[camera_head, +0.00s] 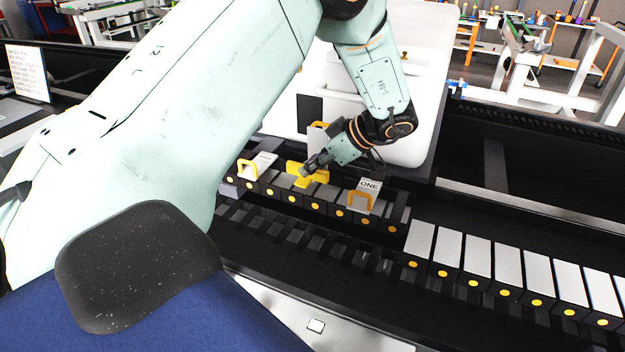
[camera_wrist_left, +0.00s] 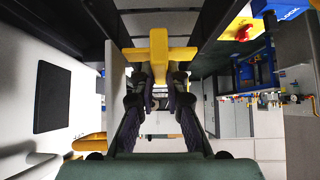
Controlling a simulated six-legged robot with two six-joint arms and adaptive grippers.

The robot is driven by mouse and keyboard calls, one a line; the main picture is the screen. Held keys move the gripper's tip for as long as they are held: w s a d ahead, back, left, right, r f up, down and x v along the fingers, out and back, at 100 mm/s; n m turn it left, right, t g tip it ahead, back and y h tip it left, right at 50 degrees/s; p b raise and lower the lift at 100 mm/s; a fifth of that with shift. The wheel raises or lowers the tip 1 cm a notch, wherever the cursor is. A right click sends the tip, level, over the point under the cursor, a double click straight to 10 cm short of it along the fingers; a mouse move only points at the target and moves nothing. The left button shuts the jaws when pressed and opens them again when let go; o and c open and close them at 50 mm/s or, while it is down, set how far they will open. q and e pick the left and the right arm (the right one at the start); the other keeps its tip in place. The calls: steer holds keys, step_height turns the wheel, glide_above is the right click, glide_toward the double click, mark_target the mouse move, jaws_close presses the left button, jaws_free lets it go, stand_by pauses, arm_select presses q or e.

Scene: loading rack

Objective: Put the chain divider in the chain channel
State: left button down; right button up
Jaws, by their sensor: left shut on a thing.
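The yellow chain divider (camera_head: 321,176) is in my left gripper (camera_head: 310,168), at the row of dark blocks with orange dots. In the left wrist view the divider (camera_wrist_left: 160,54) looks like a T with its crossbar across the picture, and both fingers of the gripper (camera_wrist_left: 160,84) close on its stem. The chain channel (camera_head: 300,235) appears to be the dark slotted run in front of that row. In the head view I cannot tell whether the divider touches the blocks below it. My right gripper is not in view.
Blocks with orange handles stand on both sides of the divider, one marked "ONE" (camera_head: 370,184) and one at left (camera_head: 262,160). A row of pale-topped blocks (camera_head: 479,255) fills the right. A large white panel (camera_head: 425,80) stands behind my gripper.

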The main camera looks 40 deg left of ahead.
mark_target(313, 179)
arm_select(q)
steer(key=shift+a+f, duration=0.15)
steer(key=shift+f, duration=0.45)
steer(key=f, duration=0.2)
steer(key=shift+s+f, duration=0.2)
steer(key=shift+f, duration=0.15)
steer(key=shift+w+f, duration=0.15)
steer(key=shift+w, duration=0.1)
steer(key=shift+f, duration=0.15)
steer(key=c, duration=1.4)
jaws_free()
steer(key=shift+s, duration=0.25)
steer(key=shift+w, duration=0.15)
